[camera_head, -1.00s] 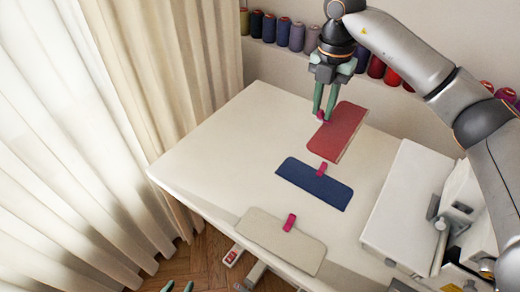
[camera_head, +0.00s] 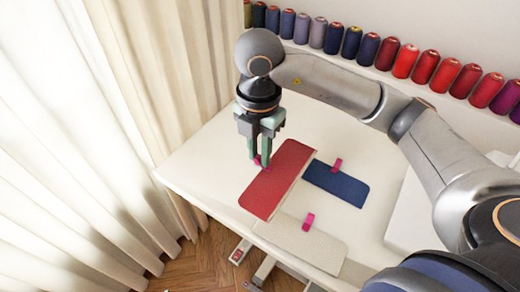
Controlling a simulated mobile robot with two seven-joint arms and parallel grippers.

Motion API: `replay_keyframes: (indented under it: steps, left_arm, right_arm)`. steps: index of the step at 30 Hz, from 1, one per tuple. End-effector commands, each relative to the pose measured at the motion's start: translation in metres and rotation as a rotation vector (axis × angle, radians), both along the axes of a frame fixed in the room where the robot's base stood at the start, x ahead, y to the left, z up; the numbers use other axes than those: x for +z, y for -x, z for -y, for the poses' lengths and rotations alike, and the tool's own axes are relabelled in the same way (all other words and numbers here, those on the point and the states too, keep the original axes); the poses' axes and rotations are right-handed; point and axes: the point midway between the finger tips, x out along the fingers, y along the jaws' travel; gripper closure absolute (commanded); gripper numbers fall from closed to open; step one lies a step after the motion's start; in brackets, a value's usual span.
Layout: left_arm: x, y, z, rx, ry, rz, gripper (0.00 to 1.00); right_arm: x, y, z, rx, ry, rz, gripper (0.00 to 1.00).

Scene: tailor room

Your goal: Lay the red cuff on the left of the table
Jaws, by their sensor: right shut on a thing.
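The red cuff (camera_head: 279,183) is at the left part of the white table (camera_head: 196,161), in the head view. My right gripper (camera_head: 259,165) points down and is shut on the pink tab at the red cuff's left edge. The cuff hides part of the blue cuff's left end; whether it touches the table I cannot tell. The blue cuff (camera_head: 337,187) with a pink tab lies to its right. The cream cuff (camera_head: 302,243) with a pink tab lies nearer the front edge. My left gripper is not in view.
A white machine (camera_head: 415,215) stands on the right of the table, partly behind my right arm. Thread spools (camera_head: 405,62) line the shelf at the back. Pale curtains (camera_head: 110,150) hang along the left. The table's far left corner area is bare.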

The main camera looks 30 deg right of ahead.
Motion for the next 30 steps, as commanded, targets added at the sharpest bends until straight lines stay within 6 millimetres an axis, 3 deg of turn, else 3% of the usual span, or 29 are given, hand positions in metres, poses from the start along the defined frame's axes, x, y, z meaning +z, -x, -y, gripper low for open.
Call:
replay_keyframes:
  steps: [6,12,22,27,30]
  left_arm:
    - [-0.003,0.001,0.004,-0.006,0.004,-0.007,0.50]
    - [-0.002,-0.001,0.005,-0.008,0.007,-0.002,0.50]
    - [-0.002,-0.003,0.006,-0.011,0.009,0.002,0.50]
    - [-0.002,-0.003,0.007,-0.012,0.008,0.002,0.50]
    - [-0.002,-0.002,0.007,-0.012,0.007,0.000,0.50]
  right_arm:
    - [-0.024,-0.049,0.014,-0.004,0.001,-0.004,1.00]
    - [-0.062,-0.077,0.022,-0.001,0.001,-0.004,1.00]
    - [-0.084,-0.095,0.027,0.002,0.001,-0.002,1.00]
    - [-0.108,-0.094,0.027,0.003,0.001,-0.003,1.00]
    - [-0.113,-0.094,0.027,0.004,0.001,0.000,1.00]
